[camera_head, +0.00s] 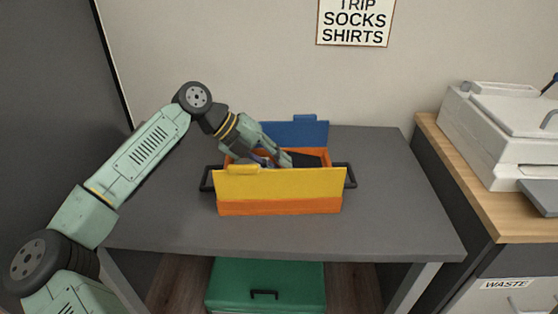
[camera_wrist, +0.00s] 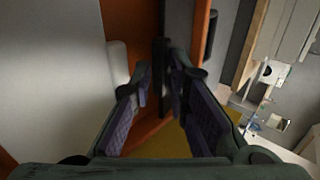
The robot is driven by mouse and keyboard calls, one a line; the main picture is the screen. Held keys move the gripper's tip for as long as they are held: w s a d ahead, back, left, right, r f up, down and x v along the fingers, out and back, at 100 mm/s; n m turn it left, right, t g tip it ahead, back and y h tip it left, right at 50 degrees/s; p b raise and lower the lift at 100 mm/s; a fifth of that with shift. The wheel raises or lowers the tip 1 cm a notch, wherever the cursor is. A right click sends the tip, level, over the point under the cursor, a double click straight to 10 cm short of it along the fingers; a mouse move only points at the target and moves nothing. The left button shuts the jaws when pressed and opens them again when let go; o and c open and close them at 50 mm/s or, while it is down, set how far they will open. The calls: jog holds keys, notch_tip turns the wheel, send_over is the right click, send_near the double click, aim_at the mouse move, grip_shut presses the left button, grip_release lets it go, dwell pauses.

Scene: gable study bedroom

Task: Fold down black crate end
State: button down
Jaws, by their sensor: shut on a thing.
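The crate (camera_head: 280,207) is orange and stands on the grey table, with a yellow front panel (camera_head: 300,183) and a blue rear panel (camera_head: 305,133) standing up. The black end (camera_head: 308,160) shows as a dark panel inside the right part of the crate, partly hidden by the yellow panel. My gripper (camera_head: 285,160) reaches down into the crate from the left. In the wrist view my fingers (camera_wrist: 163,88) are shut on a narrow dark piece of the black end (camera_wrist: 178,30). The exact contact is dark and hard to see.
Black handles (camera_head: 351,175) stick out at both crate ends. The table (camera_head: 400,220) is clear around the crate. A green box (camera_head: 265,280) is below it. A wooden-topped cabinet (camera_head: 480,200) with a white machine (camera_head: 500,130) stands at right. A wall is behind.

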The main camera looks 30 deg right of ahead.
jog(key=shift+s+f, duration=0.1)
jog(key=shift+f, duration=0.15)
jog(key=c, duration=1.6)
grip_release()
jog(key=shift+r, duration=0.15)
jog(key=shift+v, duration=4)
jog(key=shift+c, duration=0.4)
